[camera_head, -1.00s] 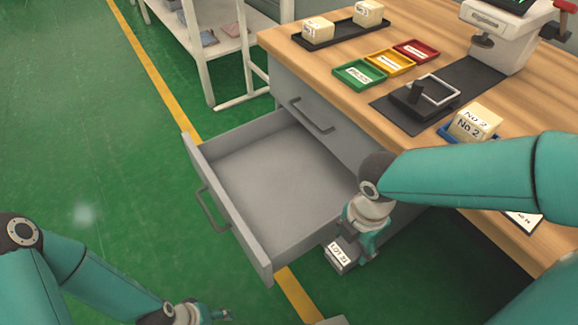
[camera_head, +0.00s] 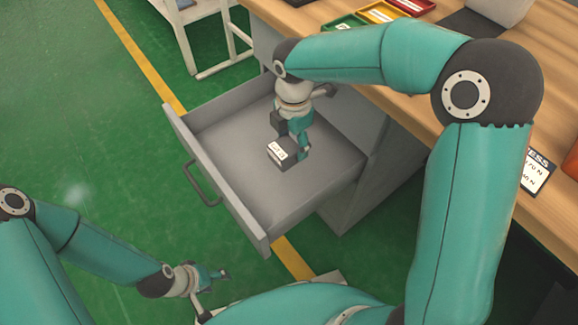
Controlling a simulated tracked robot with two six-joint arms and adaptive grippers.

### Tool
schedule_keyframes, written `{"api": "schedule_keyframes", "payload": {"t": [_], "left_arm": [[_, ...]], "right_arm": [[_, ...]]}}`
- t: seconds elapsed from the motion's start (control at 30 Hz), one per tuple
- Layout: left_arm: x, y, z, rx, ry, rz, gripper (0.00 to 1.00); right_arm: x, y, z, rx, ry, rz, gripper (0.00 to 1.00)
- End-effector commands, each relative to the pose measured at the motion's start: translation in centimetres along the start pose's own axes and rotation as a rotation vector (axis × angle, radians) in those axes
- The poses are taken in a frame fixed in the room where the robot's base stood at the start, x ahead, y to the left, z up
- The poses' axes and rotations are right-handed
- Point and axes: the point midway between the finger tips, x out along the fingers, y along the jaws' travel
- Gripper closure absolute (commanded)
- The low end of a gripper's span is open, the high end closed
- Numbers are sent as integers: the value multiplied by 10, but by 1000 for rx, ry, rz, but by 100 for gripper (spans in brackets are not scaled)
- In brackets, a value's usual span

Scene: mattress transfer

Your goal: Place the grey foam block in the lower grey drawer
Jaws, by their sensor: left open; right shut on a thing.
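The grey foam block (camera_head: 279,155) is a small dark grey piece with a white label on its top. My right gripper (camera_head: 290,146) is shut on it and holds it over the inside of the open lower grey drawer (camera_head: 238,150). I cannot tell whether the block touches the drawer floor. The drawer is pulled out and otherwise looks empty, with its handle (camera_head: 203,183) on the front panel. My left gripper (camera_head: 214,274) is open and empty, low over the floor in front of the drawer.
The wooden table (camera_head: 280,22) stands above the drawer, with green (camera_head: 345,24) and yellow (camera_head: 381,12) trays on it. A labelled card (camera_head: 537,170) lies at the table's right edge. My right arm covers much of the right side.

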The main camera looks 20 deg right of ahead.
Motion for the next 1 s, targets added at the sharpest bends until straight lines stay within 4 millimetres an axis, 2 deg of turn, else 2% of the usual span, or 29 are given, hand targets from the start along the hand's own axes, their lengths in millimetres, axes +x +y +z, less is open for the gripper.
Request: {"api": "schedule_keyframes", "payload": {"t": [0.07,0.1,0.3,0.57,0.83,1.0], "left_arm": [[2,0,0,0,0,0,44],[8,-3,0,0,1,0,44],[19,-7,0,0,0,0,44],[23,-8,0,0,0,0,44],[40,-14,0,0,0,0,44],[42,-15,0,0,0,0,44]], "right_arm": [[1,17,-1,-1,1,1,70],[16,13,-1,-1,1,-4,70],[51,12,-1,-2,1,-2,70],[66,12,-1,-1,0,0,70],[110,12,0,-2,1,-2,70],[121,12,0,-2,0,1,70]]}}
